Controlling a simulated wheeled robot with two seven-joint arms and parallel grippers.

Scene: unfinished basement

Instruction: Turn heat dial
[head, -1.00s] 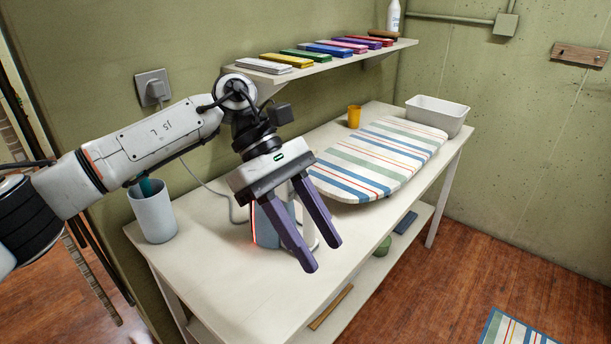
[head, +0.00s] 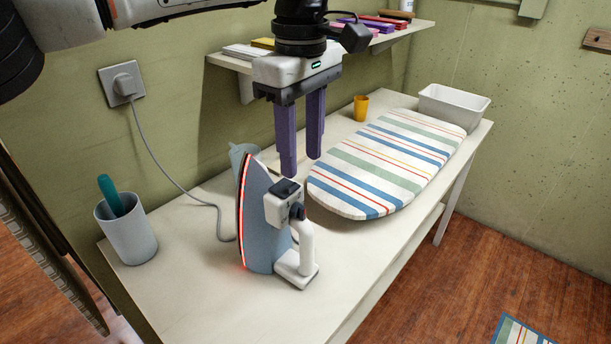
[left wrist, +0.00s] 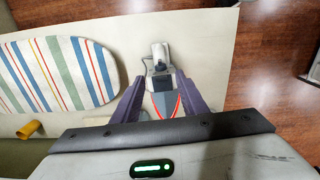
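The iron (head: 256,222) stands on the table, its pointed end up and its soleplate edge glowing red. A white handle (head: 306,250) is on its right side, with a white block topped by a dark piece (head: 287,188) and a small dark round knob (head: 297,212). I cannot tell which dark part is the heat dial. My left gripper (head: 300,168) points down above and behind the iron, its purple fingers apart and empty. In the left wrist view the iron (left wrist: 164,104) shows between the fingers (left wrist: 160,78). My right gripper is out of view.
A striped ironing board (head: 385,165) lies to the right on the white table (head: 200,300). A grey-white cup (head: 128,235), yellow cup (head: 361,108) and white bin (head: 453,108) stand around. The cord runs to a wall socket (head: 122,84). A shelf (head: 228,61) hangs behind the gripper.

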